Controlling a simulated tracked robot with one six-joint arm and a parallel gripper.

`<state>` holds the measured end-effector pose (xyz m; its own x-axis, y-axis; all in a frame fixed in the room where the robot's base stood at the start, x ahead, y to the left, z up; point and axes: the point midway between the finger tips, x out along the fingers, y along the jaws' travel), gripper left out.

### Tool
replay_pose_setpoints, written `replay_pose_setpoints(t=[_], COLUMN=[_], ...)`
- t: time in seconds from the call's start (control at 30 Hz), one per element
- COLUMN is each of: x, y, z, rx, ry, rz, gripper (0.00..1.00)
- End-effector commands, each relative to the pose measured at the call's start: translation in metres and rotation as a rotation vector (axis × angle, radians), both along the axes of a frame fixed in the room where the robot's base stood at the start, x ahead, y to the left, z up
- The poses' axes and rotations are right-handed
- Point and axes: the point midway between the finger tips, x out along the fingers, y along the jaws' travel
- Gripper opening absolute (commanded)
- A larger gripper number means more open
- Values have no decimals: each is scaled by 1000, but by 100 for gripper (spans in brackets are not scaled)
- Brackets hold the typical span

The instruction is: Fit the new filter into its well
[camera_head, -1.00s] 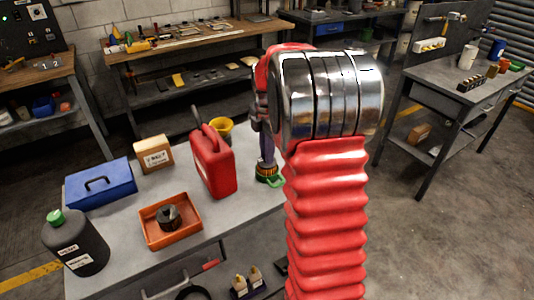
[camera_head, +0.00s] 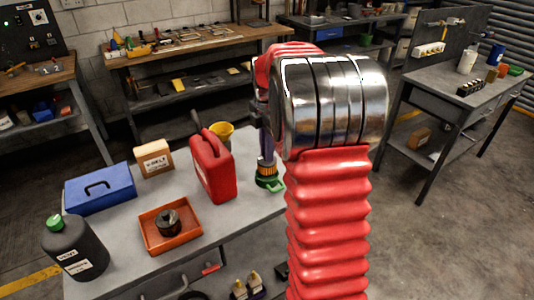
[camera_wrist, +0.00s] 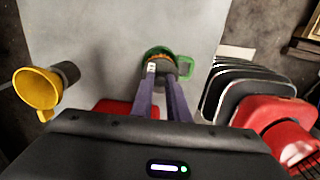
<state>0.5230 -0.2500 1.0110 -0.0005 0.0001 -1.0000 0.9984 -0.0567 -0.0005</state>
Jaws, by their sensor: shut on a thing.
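My gripper (camera_wrist: 165,88) points at the bench top with its two purple fingers shut on the filter (camera_wrist: 155,68), which has a dark cap. In the head view the filter's orange pleated side (camera_head: 267,169) shows below my fingers, near the bench's right edge. A green part with a loop handle (camera_wrist: 185,68) is at the filter's lower end. I cannot tell whether it is a part of the filter or the well. Another dark ring-shaped part (camera_head: 168,222) lies in the orange tray (camera_head: 150,241). My red arm hides the bench's right end.
A red can (camera_head: 213,168) stands close left of my gripper, with a yellow funnel (camera_head: 221,133) behind it. A box (camera_head: 154,159), a blue case (camera_head: 100,190) and a black bottle (camera_head: 75,250) stand further left.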

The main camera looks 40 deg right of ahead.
Motion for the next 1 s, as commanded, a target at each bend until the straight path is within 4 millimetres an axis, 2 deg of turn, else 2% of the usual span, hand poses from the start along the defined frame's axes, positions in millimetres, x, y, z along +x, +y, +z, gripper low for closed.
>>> replay_pose_setpoints(t=[0.5,1.0], x=[0,1], y=[0,3], z=[18,19], rx=[-1,0], ry=[-1,0], rz=[0,-15], gripper=[0,0])
